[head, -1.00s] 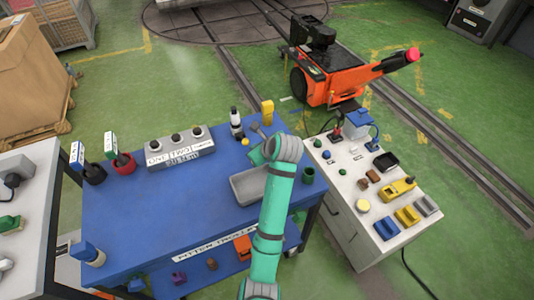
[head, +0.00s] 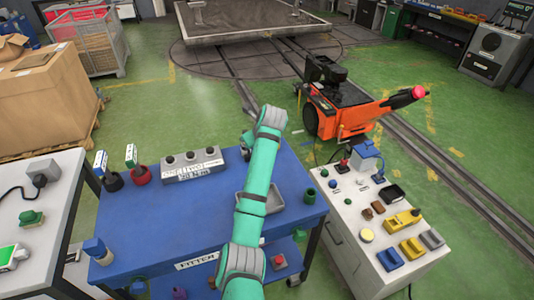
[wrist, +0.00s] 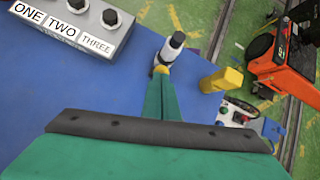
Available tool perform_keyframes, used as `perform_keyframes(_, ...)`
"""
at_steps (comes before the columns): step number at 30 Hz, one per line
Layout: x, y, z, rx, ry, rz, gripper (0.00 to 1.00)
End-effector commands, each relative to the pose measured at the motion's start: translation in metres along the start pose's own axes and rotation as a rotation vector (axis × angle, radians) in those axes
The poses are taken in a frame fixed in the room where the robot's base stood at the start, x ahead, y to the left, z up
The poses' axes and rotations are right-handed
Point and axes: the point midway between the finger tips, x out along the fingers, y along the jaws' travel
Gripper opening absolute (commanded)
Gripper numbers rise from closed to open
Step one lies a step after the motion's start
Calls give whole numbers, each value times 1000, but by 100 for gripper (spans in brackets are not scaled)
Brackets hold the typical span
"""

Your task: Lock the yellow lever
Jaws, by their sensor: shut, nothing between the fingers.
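In the wrist view my gripper (wrist: 158,92) has its green fingers together, empty, over the blue bench (wrist: 90,95). Just past the fingertips is a white-and-black post (wrist: 170,48) with a small yellow part (wrist: 161,70) at its near end; I cannot tell if they touch. A yellow upright block (wrist: 222,80) stands to the right, apart from the fingers. I cannot tell which of these yellow pieces is the lever. In the head view my arm hides both pieces and most of the gripper.
A grey box with three black knobs (head: 192,162) stands on the bench, left of my arm. A grey tray (head: 275,202) lies partly behind my arm. The white cabinet (head: 345,262) at right carries several small parts. An orange cart (head: 345,115) stands behind it.

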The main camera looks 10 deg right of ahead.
Motion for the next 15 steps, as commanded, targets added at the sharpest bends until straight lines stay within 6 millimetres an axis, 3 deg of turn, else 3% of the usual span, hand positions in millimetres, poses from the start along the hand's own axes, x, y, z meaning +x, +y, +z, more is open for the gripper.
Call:
perform_keyframes(1, 4, 8, 7, -8, -4, 8, 0)
perform_keyframes(15, -3, 2, 6, -3, -7, 1, 0)
